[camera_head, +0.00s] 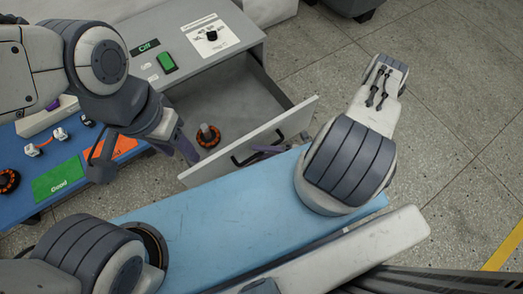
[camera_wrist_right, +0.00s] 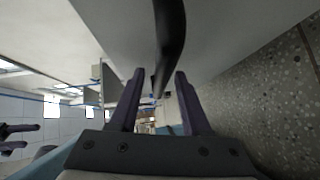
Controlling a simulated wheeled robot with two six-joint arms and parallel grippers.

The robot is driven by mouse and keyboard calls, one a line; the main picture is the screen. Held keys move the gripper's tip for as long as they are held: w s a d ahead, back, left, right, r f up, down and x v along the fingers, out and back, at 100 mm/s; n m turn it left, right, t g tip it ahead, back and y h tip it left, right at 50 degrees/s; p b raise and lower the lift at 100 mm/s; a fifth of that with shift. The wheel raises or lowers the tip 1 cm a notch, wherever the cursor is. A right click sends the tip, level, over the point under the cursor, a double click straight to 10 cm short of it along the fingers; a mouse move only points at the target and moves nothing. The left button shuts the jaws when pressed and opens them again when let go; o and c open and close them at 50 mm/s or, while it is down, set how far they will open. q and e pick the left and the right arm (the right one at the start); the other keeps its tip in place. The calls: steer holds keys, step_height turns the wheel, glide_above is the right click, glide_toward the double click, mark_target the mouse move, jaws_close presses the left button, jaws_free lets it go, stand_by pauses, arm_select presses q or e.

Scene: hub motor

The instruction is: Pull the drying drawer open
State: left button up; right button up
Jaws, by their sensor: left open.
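The drying drawer (camera_head: 245,146) stands pulled out of the grey cabinet (camera_head: 200,72), its inside visible. A black handle (camera_head: 238,160) is on its white front panel. My right gripper (camera_head: 268,149) is at the handle, partly hidden behind the blue surface. In the right wrist view the dark handle bar (camera_wrist_right: 168,40) runs between its two open purple fingers, with gaps visible on both sides. My left gripper (camera_head: 186,147) is open at the left side of the drawer, partly hidden by its own wrist.
An orange and black ring with a grey shaft (camera_head: 208,136) is in the drawer. A blue table (camera_head: 20,170) at left holds a green card (camera_head: 57,180), an orange card (camera_head: 124,146) and small parts. A green button (camera_head: 167,62) is on the cabinet top. Open floor lies at right.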

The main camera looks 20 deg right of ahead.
steer(key=shift+s+d+r, duration=0.15)
steer(key=shift+d, duration=0.2)
steer(key=p+v, duration=0.2)
steer(key=v, duration=0.7)
steer(key=shift+s+d, duration=0.2)
steer(key=shift+s, duration=0.05)
steer(key=shift+r, duration=0.1)
